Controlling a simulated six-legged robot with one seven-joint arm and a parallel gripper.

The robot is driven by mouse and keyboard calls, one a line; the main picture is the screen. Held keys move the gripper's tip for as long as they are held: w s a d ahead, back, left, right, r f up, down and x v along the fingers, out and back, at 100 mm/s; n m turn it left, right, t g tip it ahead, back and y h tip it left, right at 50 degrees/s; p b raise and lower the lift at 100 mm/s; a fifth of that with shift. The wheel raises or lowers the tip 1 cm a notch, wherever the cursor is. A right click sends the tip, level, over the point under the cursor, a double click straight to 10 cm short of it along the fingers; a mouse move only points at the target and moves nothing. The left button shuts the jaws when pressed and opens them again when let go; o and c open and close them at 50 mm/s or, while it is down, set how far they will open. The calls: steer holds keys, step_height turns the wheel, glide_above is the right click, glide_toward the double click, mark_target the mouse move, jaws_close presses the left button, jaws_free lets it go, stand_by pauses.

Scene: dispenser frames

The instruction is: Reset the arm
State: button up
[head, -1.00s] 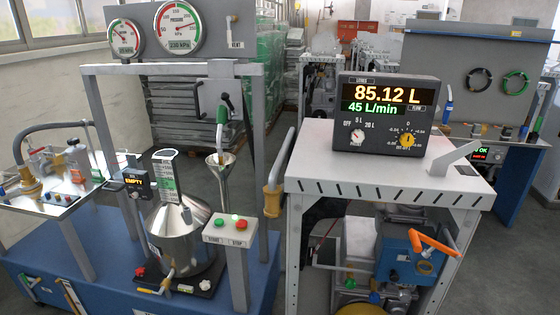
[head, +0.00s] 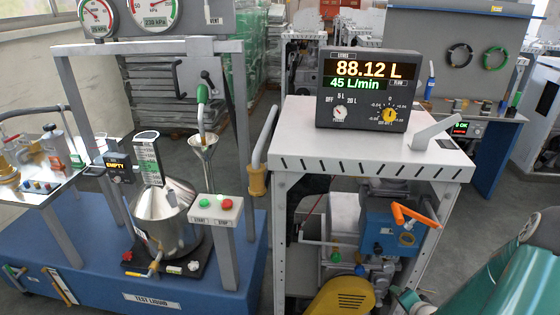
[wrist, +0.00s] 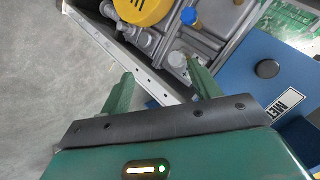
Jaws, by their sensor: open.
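My arm shows as a green link at the lower right of the head view, and its fingertips are not clear there. In the wrist view my gripper (wrist: 160,88) has its two green fingers spread apart with nothing between them. Beyond the fingers, a grey metal frame rail (wrist: 125,60) crosses the view at a slant. Past it are a yellow cover (wrist: 143,8), grey pump parts and a blue box (wrist: 268,72) with a dark round knob.
A dispenser cabinet (head: 370,145) carries a display (head: 369,90) reading 88.12 L and 45 L/min. At left, a blue test stand (head: 70,262) holds a steel can (head: 165,218) under a nozzle (head: 202,105).

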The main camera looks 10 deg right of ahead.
steer(key=w+a+r+n+g+h, duration=0.1)
steer(key=a+r+n+g, duration=0.3)
steer(key=r, duration=0.7)
steer(key=w+a+r+n+t+h, duration=0.1)
steer(key=a+r+n, duration=0.2)
steer(key=a+r, duration=0.6)
steer(key=s+a+r+n+g+y, duration=0.1)
steer(key=s+a+r+n+y, duration=0.2)
steer(key=s+a+r, duration=1.1)
steer(key=a+n, duration=0.2)
steer(key=shift+s+r+n, duration=0.3)
steer(key=shift+s, duration=0.1)
steer(key=shift+a, duration=0.1)
stand_by(1.7)
